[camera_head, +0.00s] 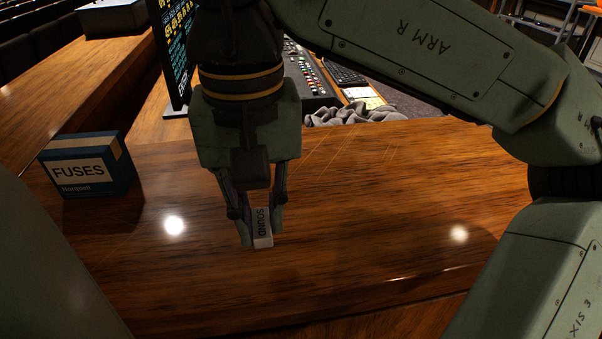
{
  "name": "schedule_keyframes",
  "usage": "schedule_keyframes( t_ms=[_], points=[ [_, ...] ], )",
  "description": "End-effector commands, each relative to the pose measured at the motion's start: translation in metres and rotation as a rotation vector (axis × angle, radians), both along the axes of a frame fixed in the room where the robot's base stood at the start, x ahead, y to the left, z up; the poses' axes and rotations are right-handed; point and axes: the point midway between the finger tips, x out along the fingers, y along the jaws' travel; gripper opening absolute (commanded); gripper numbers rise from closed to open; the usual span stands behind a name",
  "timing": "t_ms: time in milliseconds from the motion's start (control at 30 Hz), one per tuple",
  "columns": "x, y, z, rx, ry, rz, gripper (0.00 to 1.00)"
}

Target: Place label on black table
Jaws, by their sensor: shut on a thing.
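The label (262,229) is a small pale block with the dark word "SOUND" on its face, in the middle of the head view. My gripper (259,226) points down and is shut on the label, with one finger on each side of it. The label is upright over the brown wooden desk top (370,215). I cannot tell whether its lower end touches the wood. No black table can be made out in this view.
A dark blue "FUSES" box (86,164) stands on the wood at left. Behind my arm are a screen (174,45), a mixing desk (309,80) and a grey crumpled cloth (352,114). The wood right of my gripper is clear.

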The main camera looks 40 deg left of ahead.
Motion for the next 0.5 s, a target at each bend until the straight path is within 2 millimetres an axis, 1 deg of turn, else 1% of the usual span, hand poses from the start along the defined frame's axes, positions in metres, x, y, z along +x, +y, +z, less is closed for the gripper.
schedule_keyframes(
  t_ms=[33, 100, 200, 300, 400, 500],
  points=[
    [0.014, 0.002, 0.002, -0.001, 0.005, -0.005, 0.0],
    [0.032, 0.006, 0.001, 0.0, 0.004, -0.006, 0.0],
    [0.058, 0.012, -0.002, 0.0, 0.004, -0.005, 0.0],
    [0.078, 0.016, -0.004, 0.0, 0.004, -0.003, 0.0],
    [0.091, 0.019, -0.006, 0.001, 0.002, -0.001, 0.0],
    [0.098, 0.021, -0.008, 0.001, 0.0, 0.0, 0.0]
  ],
)
